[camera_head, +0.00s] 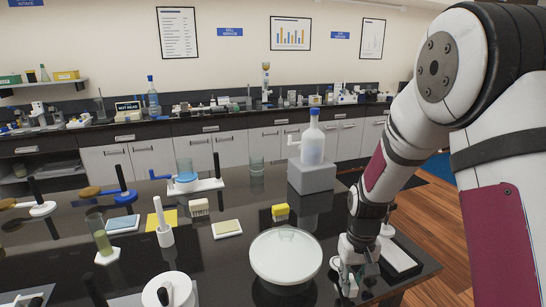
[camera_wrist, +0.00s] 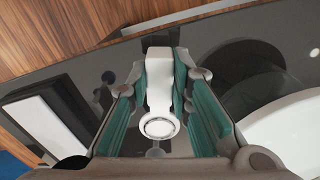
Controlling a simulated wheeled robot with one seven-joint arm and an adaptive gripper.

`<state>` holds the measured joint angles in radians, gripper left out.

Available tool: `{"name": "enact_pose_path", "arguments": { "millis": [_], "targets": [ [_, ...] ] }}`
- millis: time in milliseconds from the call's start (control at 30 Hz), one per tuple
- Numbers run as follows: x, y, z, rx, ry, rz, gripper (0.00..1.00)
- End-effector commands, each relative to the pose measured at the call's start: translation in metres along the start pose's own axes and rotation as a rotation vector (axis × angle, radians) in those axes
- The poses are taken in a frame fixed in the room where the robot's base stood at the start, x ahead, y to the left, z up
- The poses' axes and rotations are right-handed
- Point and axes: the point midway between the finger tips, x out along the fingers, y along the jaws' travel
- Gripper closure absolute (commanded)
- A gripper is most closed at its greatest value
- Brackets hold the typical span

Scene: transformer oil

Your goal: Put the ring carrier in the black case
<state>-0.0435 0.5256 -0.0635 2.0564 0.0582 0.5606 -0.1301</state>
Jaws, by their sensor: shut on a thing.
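In the wrist view the ring carrier (camera_wrist: 159,90) is a white, narrow piece with a metal-rimmed round ring at its near end. It sits between the green pads of my gripper (camera_wrist: 163,78), which is shut on it. In the head view my gripper (camera_head: 347,284) points down over the right end of the dark bench; the ring carrier cannot be made out clearly there. What looks like the black case (camera_head: 402,263), with a white panel or insert, lies just right of my gripper. In the wrist view this case (camera_wrist: 67,112) is at the left, apart from the carrier.
A large round white dish (camera_head: 286,256) stands close left of my gripper. Several lab items crowd the bench's left. The bench edge and wooden floor (camera_head: 462,250) lie right.

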Motion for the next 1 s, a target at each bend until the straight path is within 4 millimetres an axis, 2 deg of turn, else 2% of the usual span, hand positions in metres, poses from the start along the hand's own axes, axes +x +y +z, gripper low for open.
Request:
{"name": "enact_pose_path", "arguments": {
  "millis": [100, 200, 533, 800, 1000],
  "targets": [
    [0.005, -0.001, -0.02, 0.045, -0.002, 0.0, 1.0],
    [0.007, -0.002, -0.027, 0.065, 0.0, -0.001, 1.0],
    [0.005, -0.002, -0.029, 0.07, 0.001, -0.001, 1.0],
    [-0.048, -0.002, -0.035, 0.069, 0.003, -0.001, 1.0],
    [-0.051, -0.002, -0.035, 0.069, -0.001, -0.001, 1.0]
  ]
}}
